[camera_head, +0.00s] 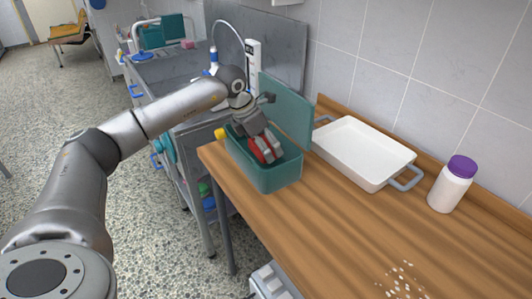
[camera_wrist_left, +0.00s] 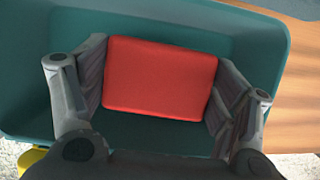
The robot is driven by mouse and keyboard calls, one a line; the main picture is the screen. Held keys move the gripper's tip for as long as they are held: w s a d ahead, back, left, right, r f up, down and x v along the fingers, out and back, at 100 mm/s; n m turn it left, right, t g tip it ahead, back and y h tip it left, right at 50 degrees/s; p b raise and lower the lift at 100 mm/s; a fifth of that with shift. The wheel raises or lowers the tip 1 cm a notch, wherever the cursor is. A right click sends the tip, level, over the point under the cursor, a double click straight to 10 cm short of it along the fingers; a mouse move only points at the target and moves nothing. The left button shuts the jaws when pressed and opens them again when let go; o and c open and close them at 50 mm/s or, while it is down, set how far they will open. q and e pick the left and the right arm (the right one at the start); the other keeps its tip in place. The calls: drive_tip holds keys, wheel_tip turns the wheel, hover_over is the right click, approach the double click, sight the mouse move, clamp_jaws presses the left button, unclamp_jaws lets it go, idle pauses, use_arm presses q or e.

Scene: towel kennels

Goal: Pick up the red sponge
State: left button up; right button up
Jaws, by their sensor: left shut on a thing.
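The red sponge (camera_head: 266,149) is inside the green bin at the left end of the wooden counter. In the left wrist view the sponge (camera_wrist_left: 160,79) sits between my two finger pads, which touch its left and right sides. My left gripper (camera_head: 262,145) reaches down into the bin and is shut on the sponge. The fingers hide part of the sponge in the head view. My right gripper does not show in either view.
The green bin (camera_head: 277,180) has its lid (camera_head: 286,112) standing open behind. A white tray (camera_head: 362,180) and a purple-capped bottle (camera_head: 451,184) stand to the right. White crumbs (camera_head: 403,281) lie on the counter (camera_head: 335,235). A metal cart (camera_head: 172,72) stands behind at left.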

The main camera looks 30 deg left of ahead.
use_arm(q)
drive_tip(key=s+d+r+b, duration=0.1)
drive_tip(key=s+r+b, duration=0.1)
drive_tip(key=s+r, duration=0.6)
drive_tip(key=s, duration=0.4)
drive_tip(key=shift+s+d+r, duration=0.35)
drive_tip(key=shift+s, duration=0.05)
drive_tip(key=shift+o, duration=0.3)
